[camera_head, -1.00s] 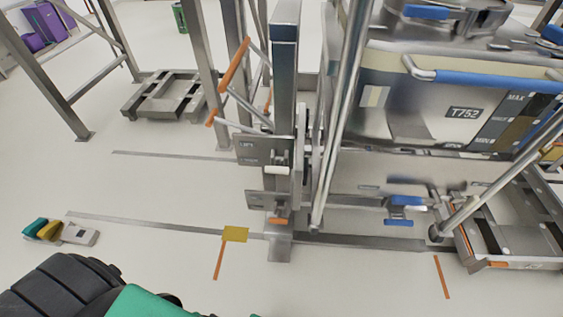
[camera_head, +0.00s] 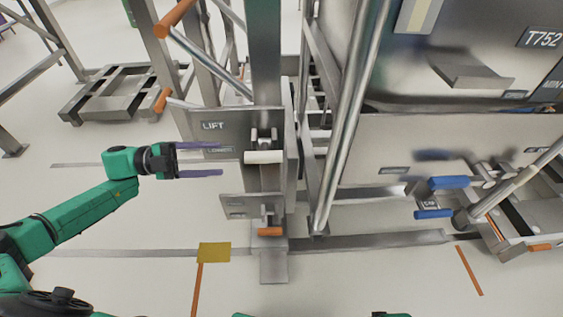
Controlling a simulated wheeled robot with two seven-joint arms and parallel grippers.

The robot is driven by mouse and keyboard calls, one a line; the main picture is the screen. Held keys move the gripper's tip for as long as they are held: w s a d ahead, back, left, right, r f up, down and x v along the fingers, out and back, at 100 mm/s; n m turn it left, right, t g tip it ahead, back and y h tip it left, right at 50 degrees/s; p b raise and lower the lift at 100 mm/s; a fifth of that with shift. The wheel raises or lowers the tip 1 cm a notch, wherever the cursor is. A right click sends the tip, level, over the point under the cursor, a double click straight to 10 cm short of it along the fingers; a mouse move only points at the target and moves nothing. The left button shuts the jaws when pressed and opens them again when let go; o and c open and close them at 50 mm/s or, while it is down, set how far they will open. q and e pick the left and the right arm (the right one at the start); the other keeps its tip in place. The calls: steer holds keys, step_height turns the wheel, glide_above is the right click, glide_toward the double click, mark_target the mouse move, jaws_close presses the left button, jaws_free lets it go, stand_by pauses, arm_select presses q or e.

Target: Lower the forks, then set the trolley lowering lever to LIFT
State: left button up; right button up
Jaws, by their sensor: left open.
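The trolley's steel column (camera_head: 263,50) stands in the middle of the head view. A plate marked LIFT (camera_head: 212,126) is on it, with a second, partly covered label below. A white-handled lever (camera_head: 263,157) sits at this plate, its handle level. A lower plate (camera_head: 236,206) carries an orange-tipped lever (camera_head: 270,232). My left gripper (camera_head: 221,159) is open and empty, in front of the upper plate. Its two fingers point right towards the white handle, apart from it. I cannot make out the forks clearly. My right gripper does not show.
A steel bin marked T752 (camera_head: 430,60) stands at the right, with blue handles (camera_head: 449,183) lower down. Orange-tipped bars (camera_head: 175,18) stick out left of the column. A low steel frame (camera_head: 120,95) is at the back left. A yellow floor mark (camera_head: 214,252) lies in front.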

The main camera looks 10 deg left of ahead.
mark_target(271, 157)
arm_select(q)
steer(key=x, duration=1.4)
steer(key=shift+s+d+r+p, duration=0.15)
steer(key=shift+s+r+p, duration=0.05)
steer(key=shift+r+p, duration=0.2)
jaws_close()
stand_by(0.4)
